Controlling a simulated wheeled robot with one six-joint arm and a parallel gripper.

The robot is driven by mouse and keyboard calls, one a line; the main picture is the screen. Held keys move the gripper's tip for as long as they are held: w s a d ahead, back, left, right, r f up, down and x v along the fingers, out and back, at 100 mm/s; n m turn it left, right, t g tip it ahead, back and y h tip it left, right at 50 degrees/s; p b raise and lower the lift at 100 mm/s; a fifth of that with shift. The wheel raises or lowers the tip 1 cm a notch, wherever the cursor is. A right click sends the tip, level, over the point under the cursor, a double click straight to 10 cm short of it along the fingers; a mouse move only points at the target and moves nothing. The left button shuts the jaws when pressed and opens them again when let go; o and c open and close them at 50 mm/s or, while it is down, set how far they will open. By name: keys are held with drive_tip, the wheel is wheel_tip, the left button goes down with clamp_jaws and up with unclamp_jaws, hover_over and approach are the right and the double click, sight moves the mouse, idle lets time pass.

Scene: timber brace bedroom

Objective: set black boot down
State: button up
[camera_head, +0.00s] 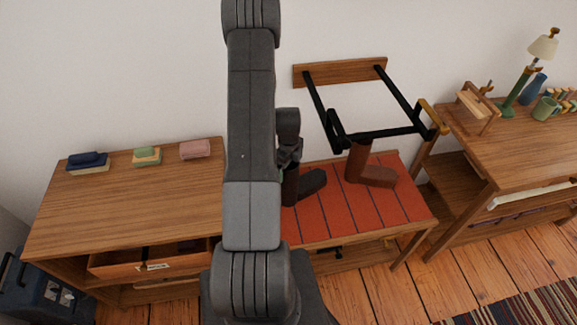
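The black boot (312,183) is upright, toe to the right, over the left part of the red striped mat (335,218) on a low wooden bench. Whether its sole touches the mat is not clear. My gripper (289,168) is at the top of the boot's shaft, partly hidden behind my arm. Its fingertips are too dark and small to show whether they are closed on the shaft. A brown boot (372,170) stands upright on the mat to the right of the black one, with a gap between them.
A black-barred wall rack (370,133) juts out above the brown boot. A wooden cabinet (130,205) with folded cloths and an open drawer is at left. A desk (535,150) with a lamp (543,47) and green mug (546,108) is at right. The mat's front right is clear.

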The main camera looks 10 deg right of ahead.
wheel_tip(320, 180, up, 12)
drive_tip(key=b, duration=0.1)
drive_tip(key=shift+r+b, duration=0.15)
drive_tip(key=shift+b, duration=0.25)
idle(0.3)
